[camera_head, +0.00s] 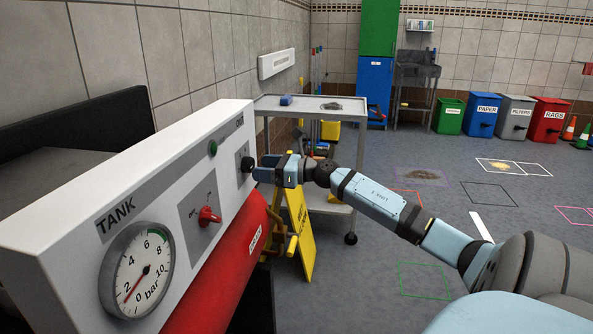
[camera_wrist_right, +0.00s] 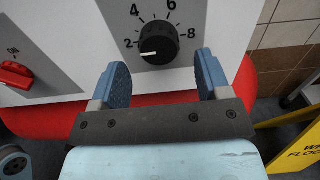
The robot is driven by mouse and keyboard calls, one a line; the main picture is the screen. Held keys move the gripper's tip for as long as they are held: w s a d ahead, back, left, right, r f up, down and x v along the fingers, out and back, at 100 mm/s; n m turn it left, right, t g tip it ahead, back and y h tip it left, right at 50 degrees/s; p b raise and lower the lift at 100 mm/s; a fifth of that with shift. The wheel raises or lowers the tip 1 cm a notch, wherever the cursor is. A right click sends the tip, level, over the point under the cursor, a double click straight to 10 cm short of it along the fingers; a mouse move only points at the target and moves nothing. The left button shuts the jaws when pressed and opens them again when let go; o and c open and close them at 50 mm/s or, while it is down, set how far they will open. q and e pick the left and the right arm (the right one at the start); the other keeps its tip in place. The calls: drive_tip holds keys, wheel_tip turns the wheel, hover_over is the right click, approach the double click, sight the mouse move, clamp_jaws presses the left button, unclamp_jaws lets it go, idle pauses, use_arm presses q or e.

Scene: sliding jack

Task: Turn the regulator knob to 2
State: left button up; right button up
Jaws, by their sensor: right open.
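The regulator knob (camera_wrist_right: 158,43) is round and black, on a white panel with a dial marked 2, 4, 6 and 8. Its white pointer line points left, slightly below the 2 mark. In the head view the knob (camera_head: 247,164) is at the panel's far right end. My right gripper (camera_wrist_right: 161,72) is open, its blue fingers either side of and just below the knob in the wrist view, with nothing between them. In the head view the right gripper (camera_head: 264,169) is right in front of the knob. My left gripper is out of view.
A red tank (camera_head: 235,270) lies below. A yellow floor sign (camera_head: 300,232) and a grey cart (camera_head: 310,103) stand close behind my arm.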

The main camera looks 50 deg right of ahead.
use_arm(q)
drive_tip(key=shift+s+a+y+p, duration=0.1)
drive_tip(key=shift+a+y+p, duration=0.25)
drive_tip(key=shift+p, duration=0.45)
use_arm(e)
drive_tip(key=v, duration=1.1)
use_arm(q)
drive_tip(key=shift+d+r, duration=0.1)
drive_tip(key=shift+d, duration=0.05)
